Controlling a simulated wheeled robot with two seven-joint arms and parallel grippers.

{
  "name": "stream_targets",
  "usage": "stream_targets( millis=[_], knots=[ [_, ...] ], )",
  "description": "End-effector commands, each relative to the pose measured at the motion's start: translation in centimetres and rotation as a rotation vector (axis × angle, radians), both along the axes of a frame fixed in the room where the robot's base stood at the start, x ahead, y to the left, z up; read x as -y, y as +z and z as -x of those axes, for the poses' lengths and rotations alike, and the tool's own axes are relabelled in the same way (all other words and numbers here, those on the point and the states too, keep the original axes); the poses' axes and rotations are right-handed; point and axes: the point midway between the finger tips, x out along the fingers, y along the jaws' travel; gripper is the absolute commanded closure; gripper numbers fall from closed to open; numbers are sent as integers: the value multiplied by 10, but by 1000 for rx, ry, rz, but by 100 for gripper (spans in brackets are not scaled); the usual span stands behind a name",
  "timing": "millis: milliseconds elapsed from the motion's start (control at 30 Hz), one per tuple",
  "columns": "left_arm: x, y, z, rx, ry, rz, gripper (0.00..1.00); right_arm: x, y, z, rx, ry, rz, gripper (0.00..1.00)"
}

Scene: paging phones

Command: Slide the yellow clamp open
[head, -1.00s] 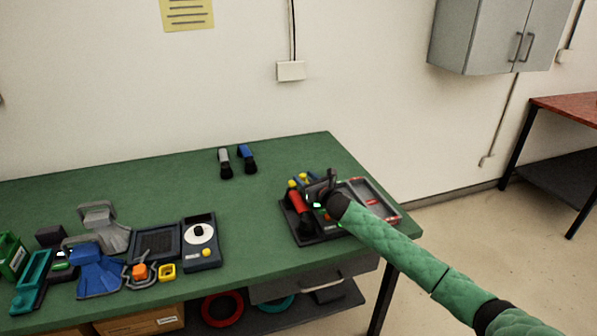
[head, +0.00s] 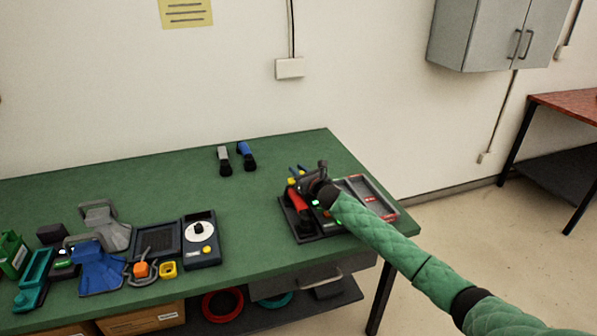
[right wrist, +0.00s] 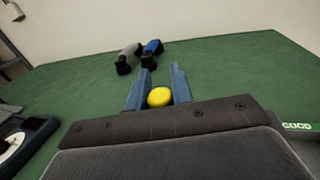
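A dark station (head: 309,235) stands near the right end of the green bench, with a red handset (head: 298,206) on its left side. A small yellow part (head: 292,181) shows at the station's back left; I take it for the yellow clamp. My right gripper (head: 297,169) is over the station, its blue fingers pointing to the back left. In the right wrist view a round yellow top (right wrist: 160,97) shows between the two separated fingers (right wrist: 161,85). Contact is not clear. The gripper body hides much of the station. My left gripper is not in view.
Grey and blue handled tools (head: 234,159) lie behind on the green bench (head: 130,165). A tray (head: 372,197) with red marks is right of the station. A dial box (head: 201,240) and several coloured items crowd the left. The middle of the bench is clear.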

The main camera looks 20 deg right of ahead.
Motion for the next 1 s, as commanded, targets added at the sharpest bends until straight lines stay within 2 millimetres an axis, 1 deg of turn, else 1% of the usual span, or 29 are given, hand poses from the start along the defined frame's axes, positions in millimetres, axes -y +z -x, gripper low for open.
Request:
stream_targets(
  millis=[167,300,367,500,600,767,967,1000],
  knots=[
    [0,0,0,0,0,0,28,2,0,0,0,0,1,100],
    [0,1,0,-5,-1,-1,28,16,0,-1,2,-1,4,100],
    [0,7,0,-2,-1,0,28,25,0,-1,2,-2,4,100],
    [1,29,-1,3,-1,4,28,44,0,-2,2,-2,4,100],
    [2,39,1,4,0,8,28,51,0,-2,2,0,2,100],
    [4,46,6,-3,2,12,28,55,1,-2,1,-1,1,100],
    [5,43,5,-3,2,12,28,56,1,-2,0,-2,1,100],
    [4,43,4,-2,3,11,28,56,1,-2,0,-3,1,69]
  ],
)
